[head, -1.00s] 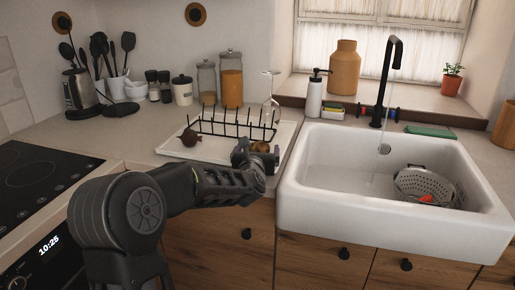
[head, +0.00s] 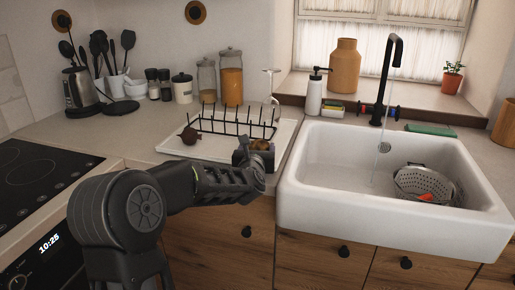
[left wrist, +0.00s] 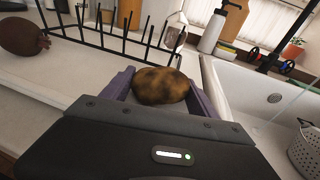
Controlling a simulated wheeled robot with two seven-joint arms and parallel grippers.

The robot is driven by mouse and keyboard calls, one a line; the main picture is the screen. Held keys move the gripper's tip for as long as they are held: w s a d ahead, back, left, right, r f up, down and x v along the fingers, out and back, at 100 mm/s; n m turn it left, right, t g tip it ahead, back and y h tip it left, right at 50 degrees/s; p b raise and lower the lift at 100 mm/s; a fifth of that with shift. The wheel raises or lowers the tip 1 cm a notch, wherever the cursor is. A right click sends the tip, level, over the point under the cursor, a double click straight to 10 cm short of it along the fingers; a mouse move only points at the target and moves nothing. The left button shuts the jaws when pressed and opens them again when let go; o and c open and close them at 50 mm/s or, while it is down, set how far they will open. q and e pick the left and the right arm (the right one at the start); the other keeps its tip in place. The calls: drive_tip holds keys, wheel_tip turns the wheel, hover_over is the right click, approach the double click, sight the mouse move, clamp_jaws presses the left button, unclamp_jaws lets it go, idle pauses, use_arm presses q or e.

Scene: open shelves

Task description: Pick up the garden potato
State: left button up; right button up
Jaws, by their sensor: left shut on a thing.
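The potato (left wrist: 160,86) is brown and mottled, and sits between the two purple-grey fingers in the left wrist view. In the head view the potato (head: 261,145) shows only in part behind my gripper. My left gripper (head: 256,152) is shut on it, above the front right part of the white drying tray (head: 215,152). I cannot tell whether the potato still touches the tray. My right gripper is not in view.
A black dish rack (head: 235,122) stands on the tray, with an upside-down glass (head: 271,90) at its right end. A dark round beet-like vegetable (head: 190,136) lies on the tray's left. The white sink (head: 330,215) with a colander (head: 425,184) is to the right.

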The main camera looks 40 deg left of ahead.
use_arm(q)
drive_tip(key=c, duration=0.6)
drive_tip(key=shift+c, duration=0.2)
wheel_tip(320, 180, up, 10)
drive_tip(key=shift+r+p, duration=0.1)
drive_tip(key=shift+p, duration=0.85)
